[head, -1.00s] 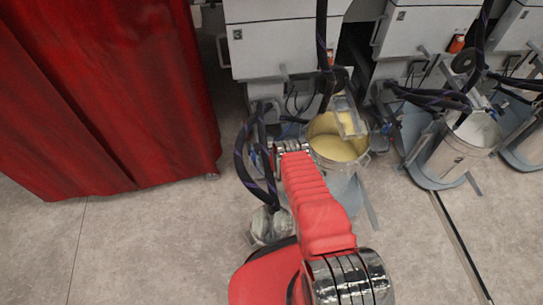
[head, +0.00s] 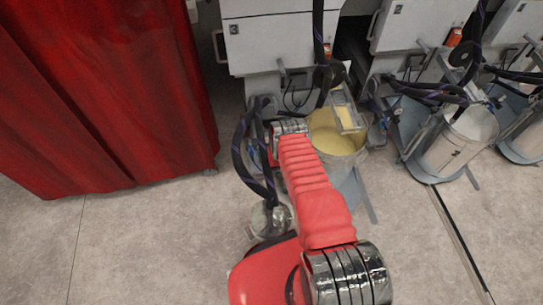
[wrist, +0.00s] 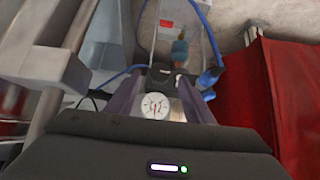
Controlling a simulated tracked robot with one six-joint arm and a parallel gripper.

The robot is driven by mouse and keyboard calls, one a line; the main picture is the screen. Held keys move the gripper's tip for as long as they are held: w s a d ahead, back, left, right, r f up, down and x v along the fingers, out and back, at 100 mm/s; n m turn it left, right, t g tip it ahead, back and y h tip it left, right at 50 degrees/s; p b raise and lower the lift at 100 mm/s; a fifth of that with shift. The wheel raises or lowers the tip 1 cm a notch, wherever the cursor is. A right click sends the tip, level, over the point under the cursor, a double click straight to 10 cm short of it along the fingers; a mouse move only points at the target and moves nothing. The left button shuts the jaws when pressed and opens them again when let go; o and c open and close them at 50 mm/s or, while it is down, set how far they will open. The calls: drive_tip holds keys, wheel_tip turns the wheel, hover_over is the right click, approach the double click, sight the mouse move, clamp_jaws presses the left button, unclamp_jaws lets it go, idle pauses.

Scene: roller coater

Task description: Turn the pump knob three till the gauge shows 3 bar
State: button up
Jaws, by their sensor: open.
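In the wrist view a small round white gauge (wrist: 155,105) with a dark needle shows between the two purplish fingers of my gripper (wrist: 160,88). The gripper is open. Its reading is too small to tell. A black block (wrist: 163,79) stands just beyond the gauge, between the fingertips; I cannot tell whether it is the knob or whether the fingers touch it. In the head view my red arm reaches toward the front of the machine labelled 3 (head: 270,45), beside its bucket; my gripper and the knob are not clear there.
A bucket of yellow paint (head: 335,138) stands just right of my wrist. Dark hoses (head: 243,160) hang close on its left. A red curtain (head: 100,90) fills the left side. Another machine with a metal bucket (head: 458,142) stands to the right. The floor in front is clear.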

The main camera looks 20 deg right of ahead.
drive_tip(key=v, duration=1)
drive_tip(key=shift+s, duration=0.2)
idle(0.6)
drive_tip(key=s+a+f+g+y, duration=0.1)
drive_tip(key=s+a+f+g, duration=0.15)
drive_tip(key=s+g, duration=0.65)
drive_tip(key=s+a+r, duration=0.2)
drive_tip(key=s+r, duration=0.2)
drive_tip(key=r, duration=0.8)
drive_tip(key=s+a+r, duration=0.1)
drive_tip(key=s+r, duration=0.2)
drive_tip(key=r, duration=1)
drive_tip(key=s+a+r, duration=0.2)
drive_tip(key=s+r, duration=0.2)
drive_tip(key=r, duration=0.8)
drive_tip(key=s+a+r+t, duration=0.1)
drive_tip(key=s+r, duration=0.4)
drive_tip(key=r, duration=0.5)
drive_tip(key=s+a+r+n+t, duration=0.1)
drive_tip(key=s+r, duration=0.4)
drive_tip(key=r, duration=0.5)
drive_tip(key=s+a+r+n+t, duration=0.1)
drive_tip(key=s+a+r+t, duration=0.2)
drive_tip(key=s+r, duration=0.3)
wheel_tip(320, 180, up, 5)
drive_tip(key=shift+a+f+t+y, duration=0.2)
drive_tip(key=shift+t+y, duration=0.2)
